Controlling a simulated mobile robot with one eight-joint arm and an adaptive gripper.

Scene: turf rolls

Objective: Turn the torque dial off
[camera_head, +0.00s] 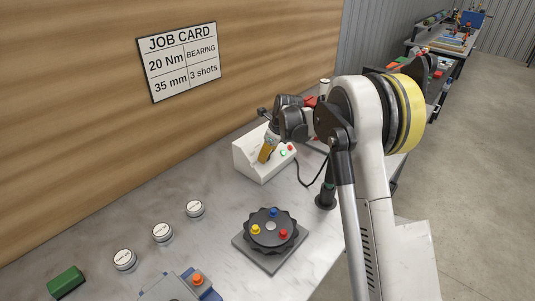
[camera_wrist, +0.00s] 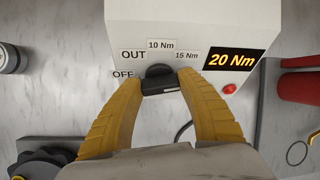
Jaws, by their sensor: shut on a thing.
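The torque dial (camera_wrist: 159,71) is a black knob on the front of a white box (camera_wrist: 208,14). The labels OFF, OUT, 10 Nm and 15 Nm stand around it, and a lit display (camera_wrist: 233,60) reads 20 Nm. My gripper (camera_wrist: 163,86) has its yellow fingers on both sides of the dial and is shut on it. The dial's pointer cannot be made out clearly. In the head view the white box (camera_head: 246,160) stands near the wooden wall, my gripper (camera_head: 266,151) is at its front face, and the dial is hidden.
A round black fixture (camera_head: 270,230) with coloured knobs sits on a grey plate in front. A dark upright tool (camera_head: 326,192) stands to the right of the box, joined by a cable. Several white-topped jars, including one (camera_head: 195,209), stand at left. A job card (camera_head: 180,60) reads 20 Nm.

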